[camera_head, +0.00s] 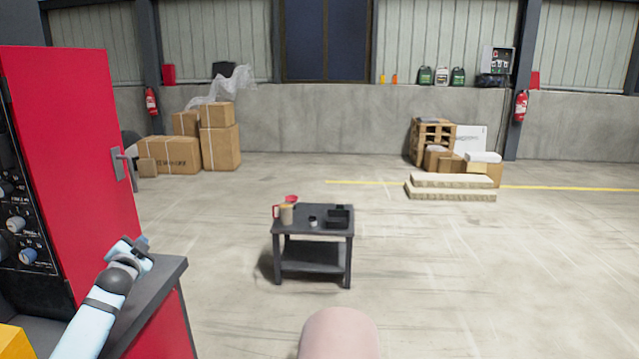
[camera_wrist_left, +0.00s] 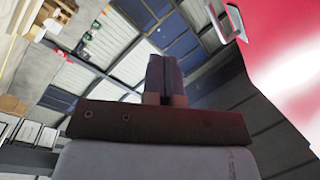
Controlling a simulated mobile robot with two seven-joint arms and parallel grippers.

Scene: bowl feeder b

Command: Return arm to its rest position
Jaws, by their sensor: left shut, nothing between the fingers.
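My left arm comes in from the lower left in the head view. My left gripper (camera_head: 142,242) is beside the red machine cabinet (camera_head: 75,130), above the dark ledge (camera_head: 150,290) at its foot. In the left wrist view the two dark fingers of the left gripper (camera_wrist_left: 164,75) are together, with nothing between them. They point up toward the wall and ceiling in that view. My right gripper shows in neither view.
A small dark table (camera_head: 290,228) with cups and a black tray stands mid-floor. Cardboard boxes (camera_head: 218,145) and pallets (camera_head: 432,140) are by the far wall. The floor around the table is clear.

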